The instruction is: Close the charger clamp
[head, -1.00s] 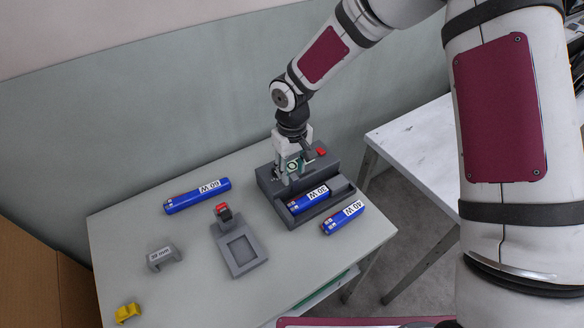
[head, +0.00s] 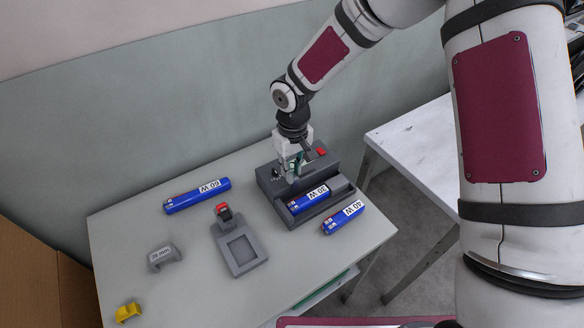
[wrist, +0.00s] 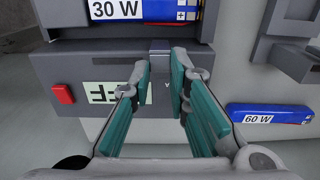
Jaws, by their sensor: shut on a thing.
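The grey charger (head: 266,183) stands at the back right of the table; its front with a display (wrist: 104,93) and red button (wrist: 63,93) shows in the wrist view. A blue 30 W battery (head: 309,200) lies in its trough and also shows in the wrist view (wrist: 145,10). My gripper (head: 293,176) is down at the charger, behind the battery. In the wrist view my gripper (wrist: 163,72) has its teal-padded fingers close around a small grey clamp part (wrist: 172,47) at the charger's edge. The fingers hide much of the clamp, so its angle is unclear.
A blue 40 W battery (head: 343,218) lies right of the charger; a 60 W one (head: 197,196) lies at the back left. A grey fixture (head: 239,249) with a red-topped post, a grey 38 mm block (head: 164,257) and a yellow piece (head: 128,313) stand left. The table's front is clear.

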